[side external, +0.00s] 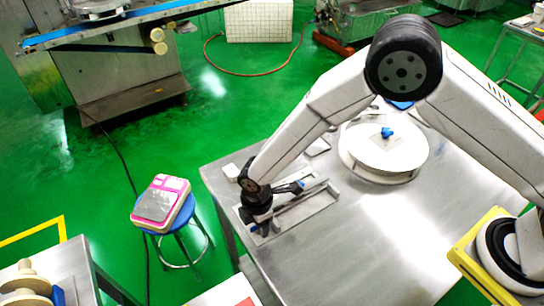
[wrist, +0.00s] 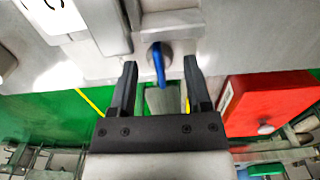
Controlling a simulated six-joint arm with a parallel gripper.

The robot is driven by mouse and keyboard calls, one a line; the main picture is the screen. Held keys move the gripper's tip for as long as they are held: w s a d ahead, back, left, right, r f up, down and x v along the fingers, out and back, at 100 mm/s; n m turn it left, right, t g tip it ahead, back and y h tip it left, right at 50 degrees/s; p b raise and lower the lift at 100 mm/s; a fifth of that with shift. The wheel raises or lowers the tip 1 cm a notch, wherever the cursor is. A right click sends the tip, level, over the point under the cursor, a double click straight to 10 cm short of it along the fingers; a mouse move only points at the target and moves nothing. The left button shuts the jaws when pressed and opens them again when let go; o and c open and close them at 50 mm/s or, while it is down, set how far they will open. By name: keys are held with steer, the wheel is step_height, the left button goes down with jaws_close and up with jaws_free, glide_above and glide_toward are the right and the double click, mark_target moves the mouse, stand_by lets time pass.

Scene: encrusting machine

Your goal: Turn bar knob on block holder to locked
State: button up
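The blue bar knob (wrist: 159,63) shows in the wrist view, its bar standing nearly upright in the picture on a round grey base. It sits at the edge of the grey metal block holder (wrist: 170,22). My gripper (wrist: 161,66) is open, with one dark finger on each side of the knob and a visible gap to both. In the side external view my gripper (side external: 262,228) is at the left end of the block holder (side external: 308,210), low over the table. The knob cannot be made out there, behind the gripper.
The steel table (side external: 350,250) has bare room at its front and centre. A round white turntable (side external: 375,165) with a blue knob stands behind the holder. A red box (wrist: 265,100) is right of my fingers in the wrist view. A pink scale (side external: 160,200) sits on a stool at left.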

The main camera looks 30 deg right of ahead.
jaws_close()
steer(key=shift+m, duration=0.3)
steer(key=m, duration=0.8)
steer(key=shift+m, duration=0.4)
steer(key=m, duration=0.4)
steer(key=shift+m, duration=2.3)
